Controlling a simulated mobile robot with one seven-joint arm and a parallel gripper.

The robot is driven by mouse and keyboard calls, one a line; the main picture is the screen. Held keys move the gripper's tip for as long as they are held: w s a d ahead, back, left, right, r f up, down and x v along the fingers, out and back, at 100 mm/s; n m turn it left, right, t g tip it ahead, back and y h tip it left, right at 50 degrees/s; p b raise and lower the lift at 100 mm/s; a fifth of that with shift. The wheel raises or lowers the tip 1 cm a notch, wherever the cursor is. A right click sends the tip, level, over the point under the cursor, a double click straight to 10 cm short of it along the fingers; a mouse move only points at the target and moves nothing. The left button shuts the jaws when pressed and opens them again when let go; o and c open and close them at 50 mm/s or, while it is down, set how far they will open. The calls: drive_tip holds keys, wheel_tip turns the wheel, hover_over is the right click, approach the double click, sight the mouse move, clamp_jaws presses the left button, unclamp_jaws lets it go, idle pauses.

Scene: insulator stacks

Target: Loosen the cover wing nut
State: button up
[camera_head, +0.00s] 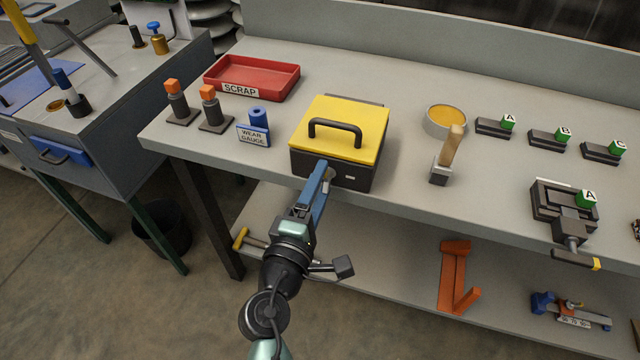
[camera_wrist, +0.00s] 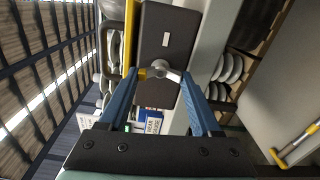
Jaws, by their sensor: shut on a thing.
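A dark box (camera_head: 335,171) with a yellow cover (camera_head: 365,116) and a black handle (camera_head: 335,131) stands at the bench's front edge. The cover is down. A grey metal wing nut (camera_head: 330,174) sits on the box's front face; in the wrist view the wing nut (camera_wrist: 161,70) is between my blue fingers. My gripper (camera_head: 323,172) reaches up to it from the front and is shut on it. The fingertips partly hide the nut in the head view. In the wrist view my gripper (camera_wrist: 162,76) has one finger on each side of it.
A red scrap tray (camera_head: 252,78), a blue wear gauge (camera_head: 255,128) and two orange-topped posts (camera_head: 210,109) stand to the left. A round tin (camera_head: 446,121) and a wooden-handled tool (camera_head: 446,158) stand to the right. The lower shelf holds an orange bracket (camera_head: 455,278).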

drive_tip(key=o, duration=1.4)
drive_tip(key=v, duration=1.3)
